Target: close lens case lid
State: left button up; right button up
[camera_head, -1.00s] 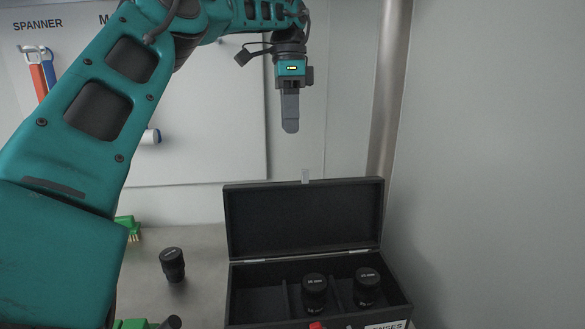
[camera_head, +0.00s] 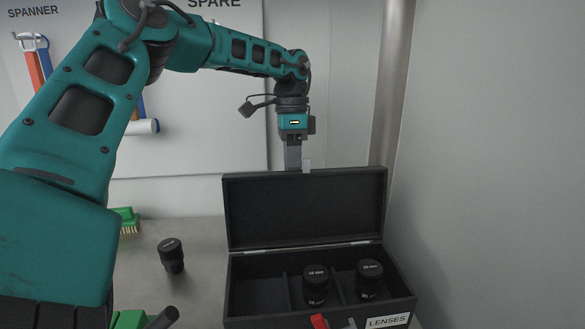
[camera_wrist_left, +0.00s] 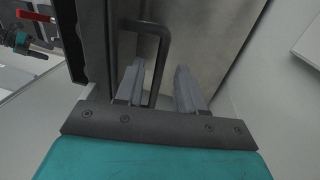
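The black lens case (camera_head: 392,308) stands on the bench with its lid (camera_head: 305,210) open and upright, hinged at the back of the box. Two black lenses, one (camera_head: 316,286) in the middle and one (camera_head: 369,280) at the right, stand inside; the left compartment is empty. My left gripper (camera_head: 293,165) points down just behind the lid's top edge, its fingertips hidden by the lid. In the left wrist view its fingers (camera_wrist_left: 162,85) are apart, with a dark bent bar (camera_wrist_left: 163,45) between them; I cannot tell whether they touch it. My right gripper is not in view.
A loose black lens (camera_head: 171,256) stands on the bench (camera_head: 195,290) left of the case. A green brush (camera_head: 127,221) lies farther left. A red object (camera_head: 319,321) shows at the case's front. A wall (camera_head: 490,160) and metal post (camera_head: 392,85) are close at right.

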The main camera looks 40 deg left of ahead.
pick_arm(q)
jog(key=shift+d+f, duration=0.1)
jog(key=shift+f, duration=0.25)
jog(key=shift+c, duration=0.3)
grip_shut()
